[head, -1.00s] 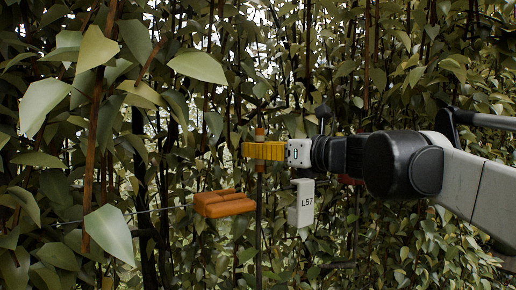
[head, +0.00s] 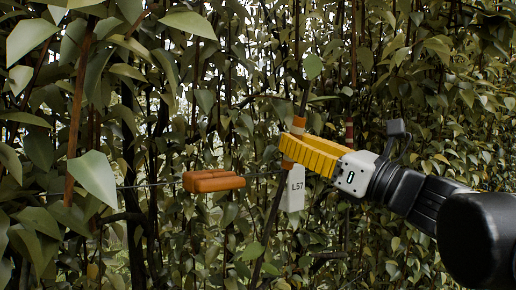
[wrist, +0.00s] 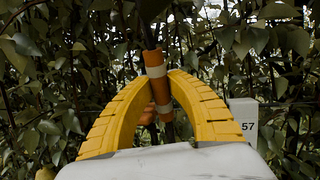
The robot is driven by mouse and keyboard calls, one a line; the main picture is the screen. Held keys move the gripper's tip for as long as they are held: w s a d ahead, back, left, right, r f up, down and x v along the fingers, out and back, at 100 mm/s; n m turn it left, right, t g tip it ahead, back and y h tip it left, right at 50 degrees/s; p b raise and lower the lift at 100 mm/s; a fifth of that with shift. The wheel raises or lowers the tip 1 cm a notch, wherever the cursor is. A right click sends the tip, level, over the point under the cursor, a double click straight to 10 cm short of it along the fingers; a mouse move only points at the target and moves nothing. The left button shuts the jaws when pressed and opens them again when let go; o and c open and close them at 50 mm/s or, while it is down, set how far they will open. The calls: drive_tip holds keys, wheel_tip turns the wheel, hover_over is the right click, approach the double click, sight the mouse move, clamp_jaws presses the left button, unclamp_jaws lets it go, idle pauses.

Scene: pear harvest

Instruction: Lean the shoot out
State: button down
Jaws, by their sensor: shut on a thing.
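The shoot (head: 298,124) is a thin dark stem with orange and pale bands. It tilts, its top toward the right and its foot toward the lower left. My gripper (head: 287,147) has its yellow fingers closed around the shoot between the orange bands. In the wrist view, my gripper (wrist: 160,90) has its fingertips meeting at the banded shoot (wrist: 156,58), which rises between them and leans slightly left at the top. The fingers hide part of the stem.
An orange clip-like block (head: 213,181) sits on a thin wire left of the shoot. A white tag marked L57 (head: 296,188) hangs just below my fingers; it also shows in the wrist view (wrist: 244,118). A red-banded stem (head: 349,132) stands behind my gripper. Dense leaves surround everything.

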drive_tip(key=shift+s+d+f+t+y, duration=0.15)
drive_tip(key=shift+s+d+f, duration=0.15)
drive_tip(key=shift+s, duration=0.2)
drive_tip(key=shift+s+d+f+t+y, duration=0.2)
drive_tip(key=shift+s+d, duration=0.15)
drive_tip(key=shift+s, duration=0.15)
drive_tip(key=c, duration=1.3)
unclamp_jaws()
drive_tip(key=v, duration=1.2)
drive_tip(key=shift+r, duration=0.1)
drive_tip(key=shift+b, duration=0.3)
